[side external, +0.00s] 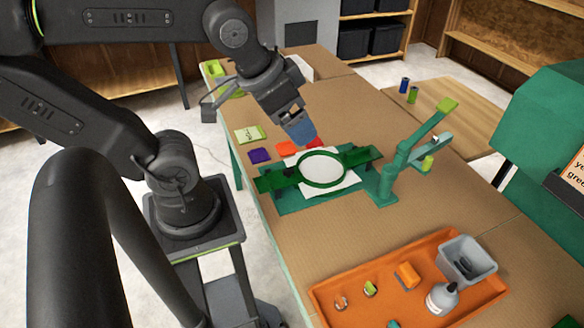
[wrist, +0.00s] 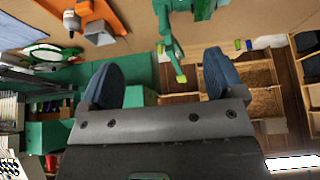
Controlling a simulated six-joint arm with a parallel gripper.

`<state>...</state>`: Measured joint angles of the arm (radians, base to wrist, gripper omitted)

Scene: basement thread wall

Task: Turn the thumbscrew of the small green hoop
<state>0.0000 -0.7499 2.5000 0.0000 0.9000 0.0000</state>
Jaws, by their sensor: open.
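The small green hoop (side external: 321,184) lies around white cloth on a dark green stand (side external: 271,182) on the table. It also shows, small, at the left of the wrist view (wrist: 38,61). I cannot make out its thumbscrew in either view. My gripper (side external: 303,134) is above and behind the hoop, apart from it, with a blue finger pointing down. In the wrist view my gripper (wrist: 160,80) has its two blue fingers wide apart, with nothing between them.
A green post with arms (side external: 388,182) stands just right of the hoop. An orange tray (side external: 333,291) with a grey bin (side external: 466,258) and a bottle (side external: 441,298) is in front. Flat coloured pieces, including a purple one (side external: 260,156), lie behind left. Cardboard-coloured table is bare between hoop and tray.

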